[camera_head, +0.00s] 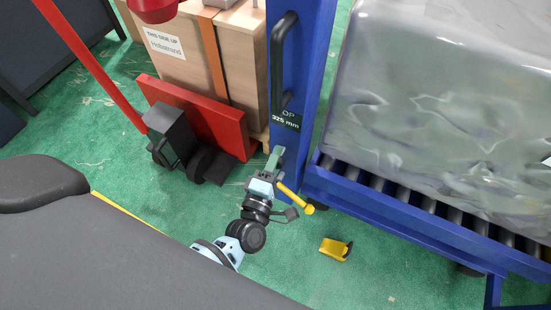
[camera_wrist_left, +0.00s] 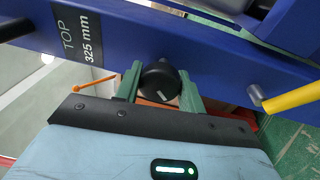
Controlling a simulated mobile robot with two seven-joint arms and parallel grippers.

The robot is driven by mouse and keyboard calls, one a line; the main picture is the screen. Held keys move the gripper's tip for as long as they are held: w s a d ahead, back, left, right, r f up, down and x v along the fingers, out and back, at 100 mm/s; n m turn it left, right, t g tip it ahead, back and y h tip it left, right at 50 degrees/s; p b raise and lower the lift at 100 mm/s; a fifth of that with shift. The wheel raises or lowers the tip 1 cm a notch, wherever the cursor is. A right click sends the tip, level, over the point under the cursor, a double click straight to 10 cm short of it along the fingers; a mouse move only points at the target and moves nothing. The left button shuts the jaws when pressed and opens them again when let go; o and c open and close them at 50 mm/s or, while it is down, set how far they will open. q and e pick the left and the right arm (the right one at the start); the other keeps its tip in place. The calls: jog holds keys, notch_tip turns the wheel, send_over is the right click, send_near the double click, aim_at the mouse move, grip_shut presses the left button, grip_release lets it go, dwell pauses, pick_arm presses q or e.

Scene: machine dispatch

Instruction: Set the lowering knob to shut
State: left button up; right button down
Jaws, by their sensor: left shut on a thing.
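The black round lowering knob (camera_wrist_left: 160,80) sits on the blue post and shows a short white mark on its face in the left wrist view. My left gripper (camera_wrist_left: 160,88) has its green fingers on either side of the knob and is shut on it. In the head view my left gripper (camera_head: 273,160) is against the lower part of the blue post (camera_head: 305,90), and the knob is hidden there. No labels for the knob's positions can be read. My right gripper is in neither view.
A yellow lever (camera_head: 293,195) sticks out beside my gripper; it shows at the right in the wrist view (camera_wrist_left: 295,97). A wrapped load (camera_head: 440,90) rests on a blue roller frame. A red truck (camera_head: 205,120) with cartons stands left. A yellow piece (camera_head: 334,249) is on the green floor.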

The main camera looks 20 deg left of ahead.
pick_arm(q)
jog(key=shift+w+r+m, duration=0.1)
jog(key=shift+r+m, duration=0.15)
jog(key=shift+m, duration=0.75)
jog(key=m+h+p, duration=0.1)
jog(key=m, duration=0.2)
jog(key=shift+t, duration=0.3)
jog(key=shift+m+h+p, duration=0.5)
jog(key=shift+m+p, duration=0.05)
jog(key=shift+m, duration=2.05)
jog(key=o, duration=1)
jog(key=shift+c, duration=0.2)
jog(key=shift+f, duration=0.1)
